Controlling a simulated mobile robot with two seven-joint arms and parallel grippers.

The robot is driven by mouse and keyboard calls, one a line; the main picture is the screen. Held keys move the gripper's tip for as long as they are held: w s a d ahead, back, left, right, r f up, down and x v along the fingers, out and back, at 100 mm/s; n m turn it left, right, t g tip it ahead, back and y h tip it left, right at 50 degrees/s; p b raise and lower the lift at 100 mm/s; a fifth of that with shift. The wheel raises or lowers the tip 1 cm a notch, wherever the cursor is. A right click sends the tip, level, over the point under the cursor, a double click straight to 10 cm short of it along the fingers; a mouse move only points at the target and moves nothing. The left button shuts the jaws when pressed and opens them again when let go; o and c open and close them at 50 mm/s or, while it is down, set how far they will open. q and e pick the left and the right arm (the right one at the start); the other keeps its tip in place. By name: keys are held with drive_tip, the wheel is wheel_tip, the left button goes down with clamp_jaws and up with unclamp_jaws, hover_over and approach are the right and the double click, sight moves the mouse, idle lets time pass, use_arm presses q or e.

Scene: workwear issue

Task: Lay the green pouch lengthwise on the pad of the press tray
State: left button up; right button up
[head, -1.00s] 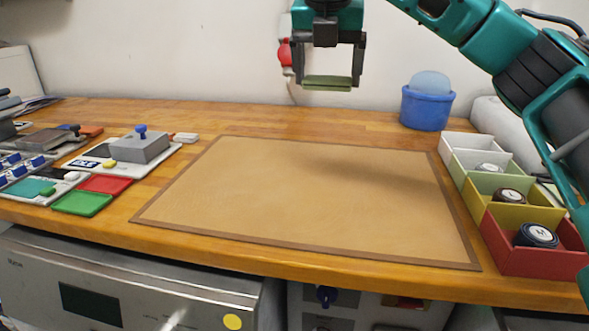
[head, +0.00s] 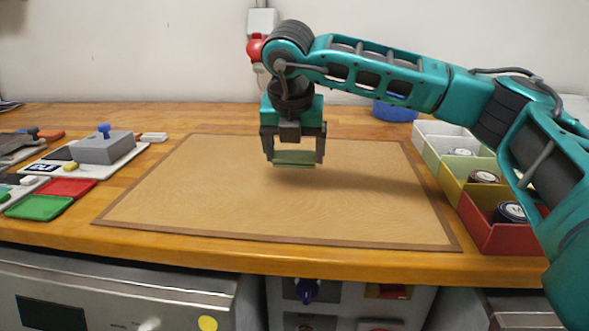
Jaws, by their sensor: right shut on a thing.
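My right gripper (head: 293,158) is shut on the green pouch (head: 295,159). The pouch is a flat pale green piece, held crosswise between the fingertips and above the tan mat, with its shadow on the mat to the right. At the left of the bench is a white tray (head: 112,166) that looks like the press tray. It carries a grey block (head: 104,149) with a blue knob, a dark pad (head: 62,154) and a small yellow piece. The gripper is well to the right of this tray. My left gripper is not in view.
The tan mat (head: 200,205) with a brown border is otherwise bare. A red tray (head: 66,189) and a green tray (head: 38,208) lie at the left front. Coloured bins (head: 485,236) with round tins stand at the right, partly behind my right arm. A blue tub (head: 394,110) is at the back.

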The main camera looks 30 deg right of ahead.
sight(294, 159)
drive_tip(key=shift+f, duration=1.85)
drive_tip(key=shift+b, duration=0.3)
drive_tip(key=shift+f, duration=0.2)
drive_tip(key=o, duration=0.9)
drive_tip(key=shift+c, duration=0.2)
drive_tip(key=shift+r, duration=0.1)
